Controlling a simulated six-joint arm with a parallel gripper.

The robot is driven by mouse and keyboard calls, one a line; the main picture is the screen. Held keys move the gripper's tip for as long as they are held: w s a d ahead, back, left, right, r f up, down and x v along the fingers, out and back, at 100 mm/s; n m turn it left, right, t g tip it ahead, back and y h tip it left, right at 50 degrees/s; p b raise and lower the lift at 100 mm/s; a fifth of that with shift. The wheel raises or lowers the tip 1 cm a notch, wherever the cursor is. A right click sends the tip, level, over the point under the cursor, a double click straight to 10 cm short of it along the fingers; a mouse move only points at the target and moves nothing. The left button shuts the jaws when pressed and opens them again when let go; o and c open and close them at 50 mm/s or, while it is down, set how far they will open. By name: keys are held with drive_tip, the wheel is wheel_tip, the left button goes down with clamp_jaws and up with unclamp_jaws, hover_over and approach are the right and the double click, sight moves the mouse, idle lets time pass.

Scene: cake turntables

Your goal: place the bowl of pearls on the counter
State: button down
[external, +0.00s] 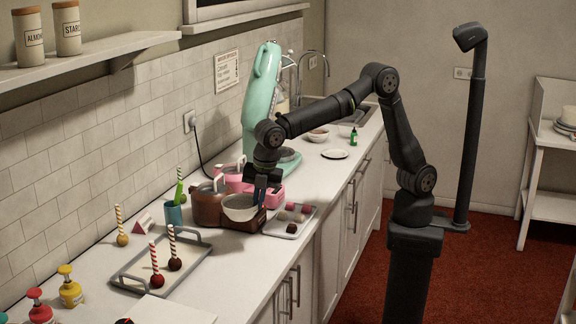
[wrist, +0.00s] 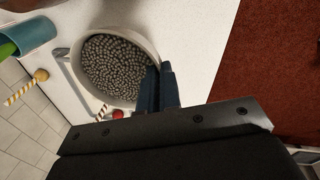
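The bowl of pearls is a pale round bowl (external: 240,210) below my gripper in the external view. In the wrist view the bowl (wrist: 155,47) is full of small grey pearls (wrist: 115,68). My gripper (external: 261,198) points down at the bowl's right side. Its dark fingertips (wrist: 160,72) look closed over the rim in the wrist view. The bowl seems to be held above the white counter (wrist: 190,40), but its height is hard to tell. The fingers hide part of the rim.
A brown melting pot (external: 207,205) stands beside and behind the bowl. A grey tray with cake pops (external: 133,278) lies to the left, and a sweets tray (external: 282,232) to the right. A teal cup (external: 173,212) stands near the wall. Counter between is narrow.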

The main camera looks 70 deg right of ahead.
drive_tip(key=w+d+r+m+h, duration=0.15)
drive_tip(key=d+m, duration=0.25)
drive_tip(key=d, duration=1.1)
drive_tip(key=d+r+m+g, duration=0.1)
drive_tip(key=d+r+m, duration=0.25)
drive_tip(key=d, duration=1.15)
drive_tip(key=w+d+r+m+h, duration=0.15)
drive_tip(key=d+m, duration=0.25)
drive_tip(key=d, duration=1.2)
drive_tip(key=s+d+f+m, duration=0.15)
drive_tip(key=s+d, duration=0.25)
drive_tip(key=d, duration=0.5)
drive_tip(key=s+d+f, duration=0.3)
drive_tip(key=s+d, duration=0.2)
drive_tip(key=d, duration=0.3)
drive_tip(key=s+d+f+m, duration=0.15)
drive_tip(key=s+d, duration=0.25)
drive_tip(key=d, duration=0.5)
drive_tip(key=shift+n+y, duration=0.4)
drive_tip(key=shift+n, duration=0.05)
drive_tip(key=shift+w+a+f, duration=1.05)
drive_tip(key=shift+w+f, duration=0.45)
drive_tip(key=shift+f, duration=0.35)
drive_tip(key=shift+w+a+f, duration=1.05)
drive_tip(key=shift+w+f, duration=0.5)
drive_tip(key=shift+f, duration=0.35)
drive_tip(key=shift+w+a+f, duration=1.05)
drive_tip(key=shift+w+f, duration=0.45)
drive_tip(key=shift+f, duration=0.35)
drive_tip(key=shift+f, duration=0.15)
